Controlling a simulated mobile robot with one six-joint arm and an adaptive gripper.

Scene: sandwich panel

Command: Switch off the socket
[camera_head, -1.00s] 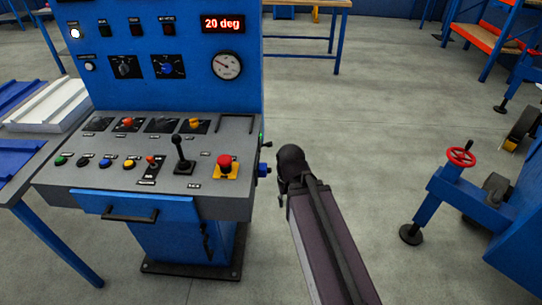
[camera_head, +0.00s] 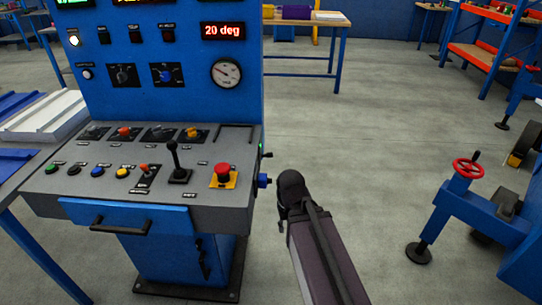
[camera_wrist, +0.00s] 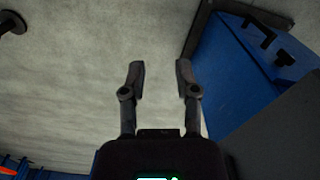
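The control panel (camera_head: 145,218) is a blue cabinet with a grey sloped desk. On its right side wall, a small blue fitting (camera_head: 263,181) sticks out, with a black lever-like part (camera_head: 267,155) beside a green spot above it. Either may belong to the socket; I cannot tell which from here. My gripper (camera_wrist: 159,72) is open and empty in the wrist view, with both fingers apart over bare floor. In the head view my arm's end is right of the panel, a little below the blue fitting and apart from it; the fingers are mostly hidden there.
The desk carries several buttons, a black joystick (camera_head: 176,158) and a red emergency button (camera_head: 223,173). In the wrist view the blue cabinet (camera_wrist: 250,75) is close on the right. A blue machine with a red handwheel (camera_head: 468,167) stands at the right. Floor between is clear.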

